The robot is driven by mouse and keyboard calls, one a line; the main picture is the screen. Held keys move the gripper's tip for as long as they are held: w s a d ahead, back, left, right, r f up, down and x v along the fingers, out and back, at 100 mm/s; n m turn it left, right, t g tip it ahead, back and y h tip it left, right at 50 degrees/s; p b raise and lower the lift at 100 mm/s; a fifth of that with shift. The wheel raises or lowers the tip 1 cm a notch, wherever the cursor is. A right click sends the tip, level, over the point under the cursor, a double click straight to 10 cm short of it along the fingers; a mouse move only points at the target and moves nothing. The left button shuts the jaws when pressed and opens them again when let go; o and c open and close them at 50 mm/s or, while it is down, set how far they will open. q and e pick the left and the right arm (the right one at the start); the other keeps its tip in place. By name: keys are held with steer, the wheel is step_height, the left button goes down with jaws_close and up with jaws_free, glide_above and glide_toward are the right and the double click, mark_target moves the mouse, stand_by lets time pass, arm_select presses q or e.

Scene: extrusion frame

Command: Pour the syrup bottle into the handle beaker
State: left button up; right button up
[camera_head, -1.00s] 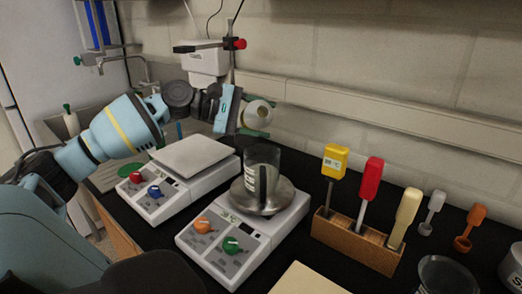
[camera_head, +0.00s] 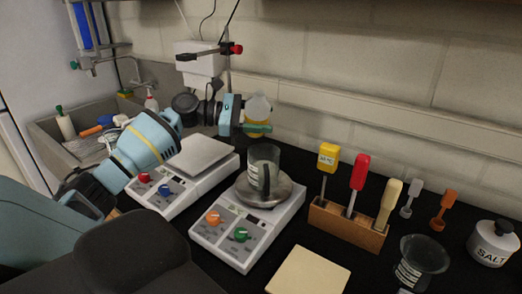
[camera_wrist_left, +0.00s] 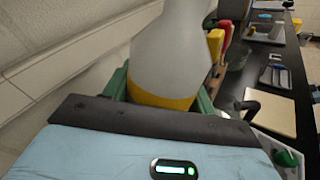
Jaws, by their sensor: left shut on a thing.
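The syrup bottle (camera_head: 257,106), pale with a yellow lower part, is held by my left gripper (camera_head: 258,128), whose green fingers close around it. In the left wrist view the bottle (camera_wrist_left: 172,55) is grey-white with a yellow band and sits between the green fingers. It looks close to upright in the head view. The handle beaker (camera_head: 263,157) is clear glass with a dark handle and stands upright on the round pan of the front scale. The bottle is above and behind the beaker, apart from it. My right gripper is not in view.
The front scale (camera_head: 235,228) bears the beaker; a second scale (camera_head: 180,182) with a flat plate stands behind left. A wooden rack (camera_head: 345,226) with coloured tools stands to the right. A tan board (camera_head: 308,272), a glass vessel (camera_head: 422,262) and a salt jar (camera_head: 493,243) are front right.

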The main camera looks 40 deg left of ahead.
mark_target(260, 95)
arm_select(q)
steer(key=shift+w+a+r+n+h, duration=0.1)
steer(key=shift+a+r+n+h, duration=0.1)
steer(key=shift+r+n, duration=0.3)
steer(key=shift+w+a+r+n+h, duration=0.1)
steer(key=shift+r+n+h, duration=0.1)
steer(key=shift+n, duration=0.5)
steer(key=shift+w+a+f+n+t, duration=0.1)
steer(key=shift+f+n+t, duration=0.2)
steer(key=shift+n, duration=0.6)
steer(key=shift+r, duration=2.55)
